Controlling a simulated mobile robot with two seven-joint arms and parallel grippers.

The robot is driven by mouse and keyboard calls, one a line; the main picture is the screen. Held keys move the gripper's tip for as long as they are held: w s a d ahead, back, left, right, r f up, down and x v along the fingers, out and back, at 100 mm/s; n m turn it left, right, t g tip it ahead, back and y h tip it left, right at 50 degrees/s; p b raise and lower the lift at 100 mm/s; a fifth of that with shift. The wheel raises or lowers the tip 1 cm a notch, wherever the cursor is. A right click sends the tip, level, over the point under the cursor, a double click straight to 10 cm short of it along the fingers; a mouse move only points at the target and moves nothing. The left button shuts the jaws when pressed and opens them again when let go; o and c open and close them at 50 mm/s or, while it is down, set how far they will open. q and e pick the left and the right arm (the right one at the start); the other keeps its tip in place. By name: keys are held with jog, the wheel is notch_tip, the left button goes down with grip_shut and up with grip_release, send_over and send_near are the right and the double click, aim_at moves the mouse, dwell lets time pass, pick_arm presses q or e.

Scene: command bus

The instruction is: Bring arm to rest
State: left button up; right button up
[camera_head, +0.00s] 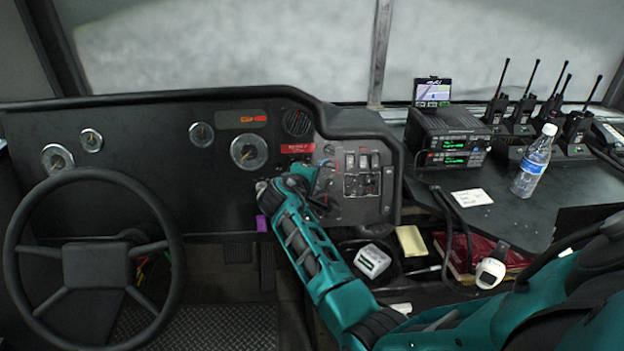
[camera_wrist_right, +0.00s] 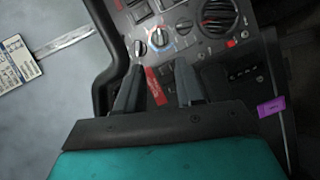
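My right arm reaches in from the right in the head view, with its teal forearm stretched across to the dashboard. The right gripper (camera_wrist_right: 158,85) shows in the right wrist view with its two dark fingers spread apart and nothing between them. It is in front of the control panel (camera_head: 350,180), which carries knobs, switches and a red label; the panel's knobs also show in the wrist view (camera_wrist_right: 205,30). In the head view the gripper's fingertips are largely hidden by the wrist. I cannot tell whether they touch the panel. My left gripper is not in view.
A steering wheel (camera_head: 95,262) stands at the left. A side desk (camera_head: 490,225) at the right holds a radio stack (camera_head: 445,137), several handheld radios (camera_head: 520,110) and a water bottle (camera_head: 533,162). Cables and small items lie below the panel, near my forearm.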

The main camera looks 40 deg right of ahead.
dwell(0.5)
jog(key=s+a+f+t+y, duration=0.3)
jog(key=s+a+f+y, duration=0.6)
jog(key=s+a+f, duration=0.7)
jog(key=s+a+r+m+y, duration=0.2)
jog(key=s+a+m+y, duration=0.1)
jog(key=s, duration=0.7)
jog(key=shift+s+a+t+y, duration=0.4)
jog(key=shift+a+y, duration=0.2)
jog(key=shift+a, duration=0.35)
jog(key=shift+d, duration=0.1)
